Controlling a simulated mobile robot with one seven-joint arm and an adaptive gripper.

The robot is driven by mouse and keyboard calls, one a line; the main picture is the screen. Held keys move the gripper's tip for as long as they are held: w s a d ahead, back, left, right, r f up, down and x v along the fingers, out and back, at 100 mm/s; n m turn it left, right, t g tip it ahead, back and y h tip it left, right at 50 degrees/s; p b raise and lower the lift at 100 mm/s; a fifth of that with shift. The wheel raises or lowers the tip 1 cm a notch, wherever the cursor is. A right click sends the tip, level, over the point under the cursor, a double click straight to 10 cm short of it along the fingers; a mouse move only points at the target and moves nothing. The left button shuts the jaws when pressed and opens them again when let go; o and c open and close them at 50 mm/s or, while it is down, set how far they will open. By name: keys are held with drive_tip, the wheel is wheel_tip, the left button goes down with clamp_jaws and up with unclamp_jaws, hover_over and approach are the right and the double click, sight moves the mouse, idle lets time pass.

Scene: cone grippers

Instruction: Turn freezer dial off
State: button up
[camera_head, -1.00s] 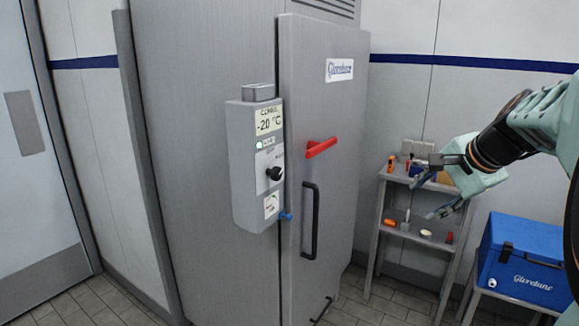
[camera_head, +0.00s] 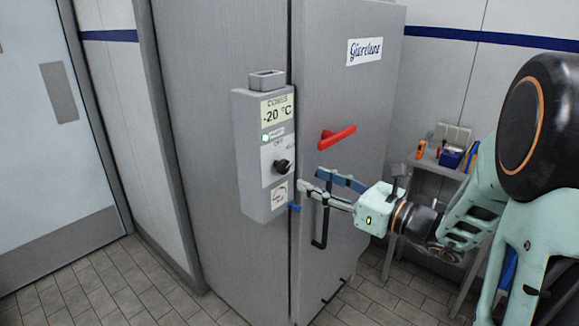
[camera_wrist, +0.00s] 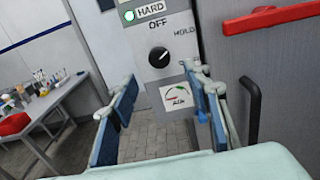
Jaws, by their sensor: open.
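The freezer dial (camera_head: 282,167) is a black round knob on the front of a grey control box (camera_head: 250,160) on the freezer. In the wrist view the dial (camera_wrist: 158,56) has a white pointer mark, with "OFF" above it and "HOLD" to its upper right. Its pointer seems to lean to the upper right. A green light (camera_wrist: 129,15) glows beside the word "HARD". My gripper (camera_head: 308,180) is open and empty, in front of the freezer door and to the right of the dial, apart from it. In the wrist view the dial lies between and beyond the fingers.
A red lever (camera_head: 337,136) and a black door handle (camera_head: 321,215) are on the freezer door (camera_head: 345,95), close to my gripper. A shelf with small items (camera_head: 440,165) stands at the right.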

sight(286, 169)
drive_tip(key=x, duration=0.9)
drive_tip(key=shift+p, duration=0.4)
drive_tip(key=shift+c, duration=0.6)
drive_tip(key=c, duration=1)
